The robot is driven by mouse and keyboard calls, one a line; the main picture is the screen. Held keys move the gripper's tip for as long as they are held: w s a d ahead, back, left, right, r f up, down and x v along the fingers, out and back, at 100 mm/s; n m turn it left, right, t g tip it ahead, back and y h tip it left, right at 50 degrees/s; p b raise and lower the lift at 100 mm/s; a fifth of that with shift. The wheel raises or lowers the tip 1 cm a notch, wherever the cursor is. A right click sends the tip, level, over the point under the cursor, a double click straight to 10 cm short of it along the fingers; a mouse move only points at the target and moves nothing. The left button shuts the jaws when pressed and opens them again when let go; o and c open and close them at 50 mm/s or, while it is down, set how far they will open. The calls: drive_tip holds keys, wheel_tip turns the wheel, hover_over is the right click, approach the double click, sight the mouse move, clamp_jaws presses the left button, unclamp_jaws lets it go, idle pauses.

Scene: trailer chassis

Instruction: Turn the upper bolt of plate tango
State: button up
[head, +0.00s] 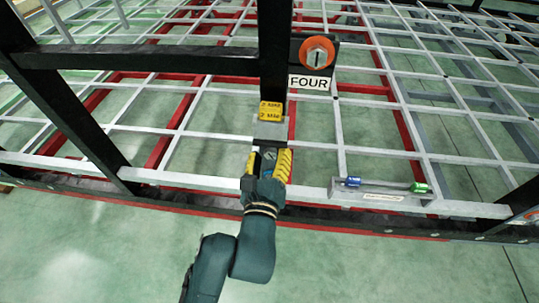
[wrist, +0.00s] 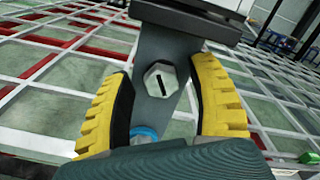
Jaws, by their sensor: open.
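My gripper (head: 268,160) is open at the front beam of the chassis, below the dark upright post. In the wrist view its two yellow ribbed fingers (wrist: 162,85) stand on either side of a dark grey plate (wrist: 168,38). A silver hexagonal bolt head (wrist: 160,79) with a black slot lies between the fingers, apparently untouched. A blue bolt head (wrist: 143,133) sits lower on the plate, partly hidden by my gripper's body. No tango label can be read, so I cannot tell whether this is plate tango.
Black posts and beams frame the grid.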

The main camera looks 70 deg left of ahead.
clamp_jaws()
drive_tip(key=shift+n+p, duration=0.3)
drive_tip(key=shift+p, duration=0.15)
